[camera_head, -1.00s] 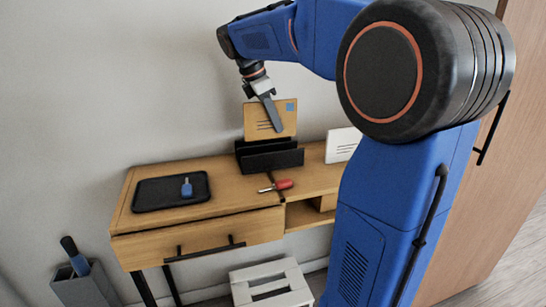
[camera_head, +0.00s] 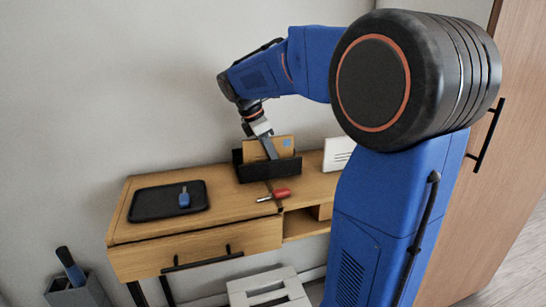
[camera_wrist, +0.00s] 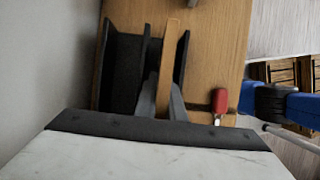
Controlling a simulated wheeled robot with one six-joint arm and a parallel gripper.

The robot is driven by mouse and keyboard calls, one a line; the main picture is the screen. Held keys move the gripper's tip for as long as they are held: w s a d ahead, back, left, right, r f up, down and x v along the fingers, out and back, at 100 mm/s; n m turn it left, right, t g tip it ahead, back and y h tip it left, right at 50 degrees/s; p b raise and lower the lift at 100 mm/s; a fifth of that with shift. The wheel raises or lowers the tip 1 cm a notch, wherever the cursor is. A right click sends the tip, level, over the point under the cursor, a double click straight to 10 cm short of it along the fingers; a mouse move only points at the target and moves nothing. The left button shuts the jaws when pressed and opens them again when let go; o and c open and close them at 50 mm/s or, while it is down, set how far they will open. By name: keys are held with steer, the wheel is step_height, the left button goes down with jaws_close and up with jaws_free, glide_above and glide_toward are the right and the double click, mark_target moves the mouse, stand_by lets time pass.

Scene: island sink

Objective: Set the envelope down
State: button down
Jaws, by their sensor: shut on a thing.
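A tan envelope (camera_head: 284,144) with a blue stamp stands on edge in the black letter holder (camera_head: 240,171) on the wooden desk. My gripper (camera_head: 270,152) is shut on the envelope from above. In the wrist view the envelope (camera_wrist: 170,55) shows as a thin tan strip between my gripper's fingers (camera_wrist: 163,98). It lies inside the right-hand slot of the letter holder (camera_wrist: 125,65). Whether its lower edge touches the slot's bottom is hidden.
A red-handled tool (camera_head: 281,194) lies in front of the holder. A black tray (camera_head: 150,201) with a blue item (camera_head: 184,198) sits at the left. A white card (camera_head: 337,154) stands at the right. A white stool (camera_head: 268,290) is below the desk (camera_head: 222,207).

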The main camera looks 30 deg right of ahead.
steer(key=shift+f, duration=0.1)
steer(key=c, duration=2.1)
jaws_free()
steer(key=v, duration=1.2)
